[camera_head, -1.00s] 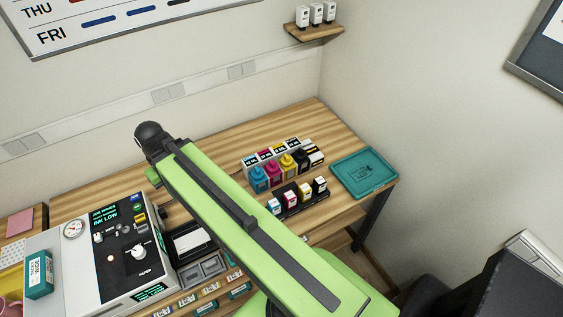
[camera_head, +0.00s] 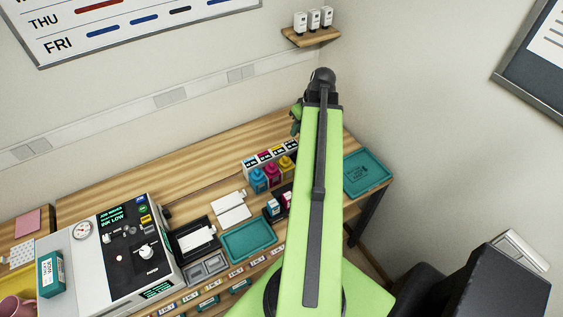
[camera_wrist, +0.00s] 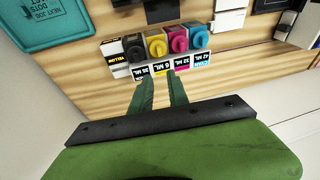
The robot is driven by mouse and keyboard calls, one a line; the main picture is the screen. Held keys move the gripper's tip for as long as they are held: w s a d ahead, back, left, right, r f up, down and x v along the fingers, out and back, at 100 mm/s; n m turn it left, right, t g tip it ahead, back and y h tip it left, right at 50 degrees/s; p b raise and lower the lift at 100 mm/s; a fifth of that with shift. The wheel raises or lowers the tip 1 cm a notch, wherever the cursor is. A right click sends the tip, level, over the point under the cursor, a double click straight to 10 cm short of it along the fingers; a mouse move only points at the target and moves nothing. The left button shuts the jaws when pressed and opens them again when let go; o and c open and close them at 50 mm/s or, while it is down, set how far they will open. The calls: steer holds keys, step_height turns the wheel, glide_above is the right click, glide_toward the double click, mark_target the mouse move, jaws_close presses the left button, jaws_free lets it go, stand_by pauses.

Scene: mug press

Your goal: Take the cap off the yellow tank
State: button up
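In the wrist view the yellow tank (camera_wrist: 157,56) stands in a row between a black and a magenta tank, with its round yellow cap (camera_wrist: 156,43) on. In the head view the yellow tank (camera_head: 287,165) shows just left of my arm. My gripper (camera_wrist: 160,77) has its two green fingers apart and nothing between them. The fingertips are near the row's label strip, apart from the yellow cap. In the head view my arm hides the black tank, and the fingers cannot be made out.
The magenta tank (camera_wrist: 178,39) and cyan tank (camera_wrist: 198,36) are close on one side, the black tank (camera_wrist: 134,48) on the other.

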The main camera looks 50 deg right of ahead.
steer(key=b, duration=1.2)
glide_above(285, 157)
steer(key=s, duration=0.2)
steer(key=f, duration=1.1)
steer(key=shift+w+d+f, duration=0.15)
steer(key=shift+d+f, duration=0.2)
steer(key=shift+d, duration=0.05)
steer(key=shift+w+f, duration=0.15)
steer(key=shift+f, duration=0.05)
steer(key=shift+r, duration=0.1)
steer(key=b+x, duration=0.5)
steer(key=shift+a, duration=0.15)
jaws_close()
